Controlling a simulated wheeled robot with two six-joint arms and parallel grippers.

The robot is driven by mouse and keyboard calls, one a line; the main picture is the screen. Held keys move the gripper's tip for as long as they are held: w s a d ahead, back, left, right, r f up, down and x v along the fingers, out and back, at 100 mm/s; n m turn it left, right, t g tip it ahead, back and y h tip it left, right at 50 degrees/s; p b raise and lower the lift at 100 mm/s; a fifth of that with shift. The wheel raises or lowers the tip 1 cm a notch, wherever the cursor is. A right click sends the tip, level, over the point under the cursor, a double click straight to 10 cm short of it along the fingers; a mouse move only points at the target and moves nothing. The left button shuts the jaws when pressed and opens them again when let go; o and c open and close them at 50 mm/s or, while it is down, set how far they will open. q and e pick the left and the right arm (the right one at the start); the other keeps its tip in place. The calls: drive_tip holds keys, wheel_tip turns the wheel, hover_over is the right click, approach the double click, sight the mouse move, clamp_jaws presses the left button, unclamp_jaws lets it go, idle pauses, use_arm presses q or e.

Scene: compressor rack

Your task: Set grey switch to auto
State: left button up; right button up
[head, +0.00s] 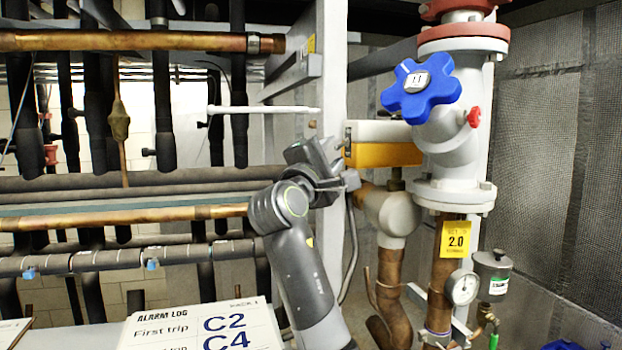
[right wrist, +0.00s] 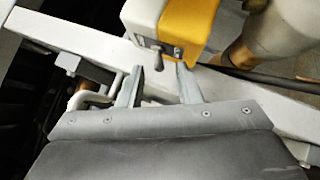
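The grey switch (right wrist: 158,58) is a small dark grey lever on the end face of a white and yellow box (right wrist: 178,25) in the right wrist view. In the head view the same box (head: 383,143) is fixed beside a white upright, and the lever is too small to make out. My right gripper (right wrist: 159,69) is open, with its two fingers apart. The lever's tip shows between the fingertips; I cannot tell whether either finger touches it. In the head view my right gripper (head: 344,168) is just left of the box. Any position labels are unreadable. My left gripper is not in view.
A white upright (head: 331,70) stands close behind my right gripper. A blue handwheel (head: 421,84) sits above the box, on a grey valve body. Copper pipes and a round gauge (head: 462,287) are below right. An alarm log board (head: 205,325) is at the lower left.

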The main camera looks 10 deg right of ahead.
drive_tip(key=b+v, duration=0.9)
drive_tip(key=v, duration=0.7)
drive_tip(key=shift+s+a+f, duration=0.15)
drive_tip(key=shift+a, duration=0.05)
